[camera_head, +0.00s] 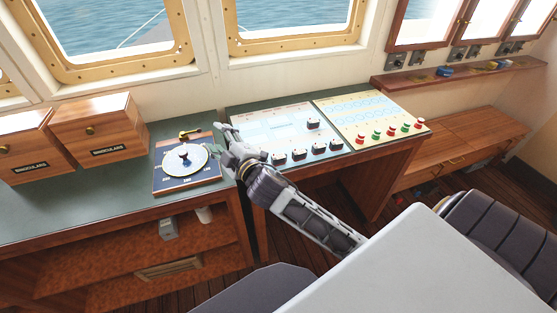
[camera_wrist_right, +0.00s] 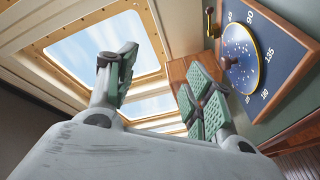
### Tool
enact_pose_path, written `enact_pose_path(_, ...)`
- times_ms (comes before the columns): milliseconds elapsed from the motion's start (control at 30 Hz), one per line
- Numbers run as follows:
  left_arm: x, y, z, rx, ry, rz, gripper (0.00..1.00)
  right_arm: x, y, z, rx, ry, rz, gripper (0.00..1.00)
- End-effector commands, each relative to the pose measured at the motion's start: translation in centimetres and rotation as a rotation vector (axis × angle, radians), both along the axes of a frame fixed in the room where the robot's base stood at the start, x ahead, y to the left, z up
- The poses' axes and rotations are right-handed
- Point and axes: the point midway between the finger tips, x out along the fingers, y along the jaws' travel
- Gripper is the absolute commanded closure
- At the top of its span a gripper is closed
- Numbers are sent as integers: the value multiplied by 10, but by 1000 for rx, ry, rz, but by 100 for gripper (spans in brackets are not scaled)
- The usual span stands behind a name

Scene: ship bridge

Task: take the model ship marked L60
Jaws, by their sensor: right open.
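No marking L60 can be read in either view. Small blue (camera_head: 445,71) and yellowish (camera_head: 493,65) objects lie on the wooden wall shelf (camera_head: 410,81) at the upper right; they are too small to tell whether they are model ships. My right gripper (camera_head: 226,143) is over the gap between the dial board and the console, far to the left of that shelf. It is open and empty, and its green-padded fingers stand apart in the right wrist view (camera_wrist_right: 160,85). My left gripper is not in view.
A dial board (camera_head: 187,177) with a round disc and lever lies beside my right gripper. Control panels with knobs and coloured buttons (camera_head: 390,130) are to its right. Two wooden binoculars boxes (camera_head: 100,130) stand left. A white surface (camera_head: 430,265) and dark seats (camera_head: 505,225) fill the foreground.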

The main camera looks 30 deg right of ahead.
Motion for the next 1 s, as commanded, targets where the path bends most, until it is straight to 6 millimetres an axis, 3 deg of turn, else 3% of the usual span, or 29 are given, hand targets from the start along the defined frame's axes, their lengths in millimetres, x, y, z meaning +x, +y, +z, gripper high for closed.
enact_pose_path(200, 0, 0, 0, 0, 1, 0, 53, 9, 36, 55, -183, -243, 133, 48)
enact_pose_path(500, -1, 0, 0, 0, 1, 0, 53, -2, 90, 107, -456, -555, 322, 48)
enact_pose_path(733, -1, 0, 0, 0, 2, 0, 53, -19, 127, 123, -682, -771, 476, 48)
enact_pose_path(1000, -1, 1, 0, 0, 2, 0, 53, -41, 160, 116, -961, -988, 671, 48)
